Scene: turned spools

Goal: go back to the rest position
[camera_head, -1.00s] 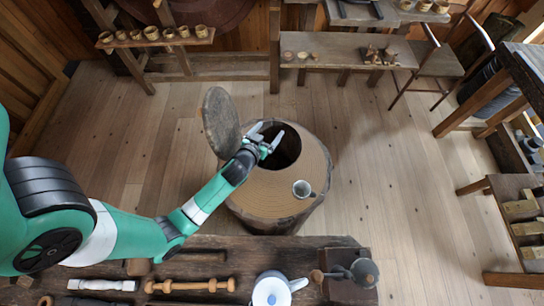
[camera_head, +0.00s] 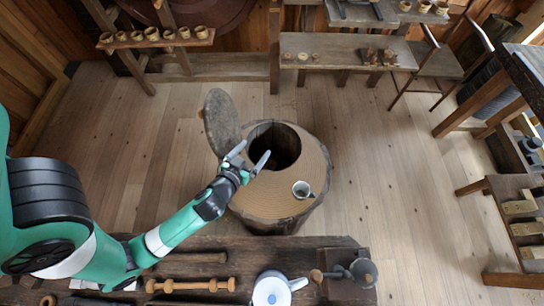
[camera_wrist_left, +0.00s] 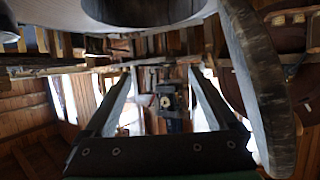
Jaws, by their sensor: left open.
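My left gripper (camera_head: 249,159) is open and empty. In the head view it is over the left part of the round wooden stump (camera_head: 270,195), beside its dark opening. In the left wrist view its two fingers (camera_wrist_left: 158,85) stand wide apart with nothing between them. My right gripper is not in view.
A round wooden lid (camera_head: 221,122) stands tilted up just behind my left gripper. A small mug (camera_head: 301,189) is on the stump's top.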

